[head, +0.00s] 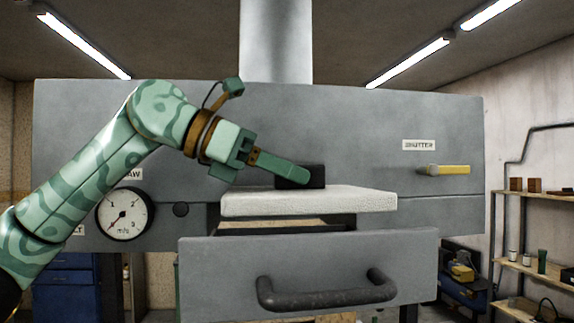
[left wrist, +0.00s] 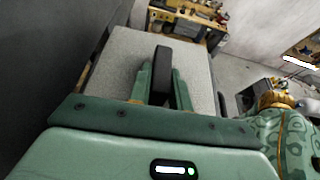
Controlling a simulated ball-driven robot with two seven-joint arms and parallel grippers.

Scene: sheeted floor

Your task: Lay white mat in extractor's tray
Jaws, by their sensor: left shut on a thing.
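The white mat (head: 310,203) is a thick, pale, speckled slab with a black block-shaped grip (head: 315,176) on top. My left gripper (head: 296,175) is shut on this black grip, fingers on either side of it, as the left wrist view (left wrist: 162,82) also shows. The mat is roughly level, above the pulled-out tray (head: 310,270) of the grey extractor (head: 360,130). A dark gap and a beige strip show below the mat; whether it touches the tray rim I cannot tell. The mat hides most of the tray's inside. My right gripper is not in view.
The tray front carries a dark bar handle (head: 325,292). The extractor's face has a round gauge (head: 123,214) at left and a yellow shutter lever (head: 450,170) at right. Shelves (head: 540,270) stand at the right wall, a blue cabinet (head: 68,285) at lower left.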

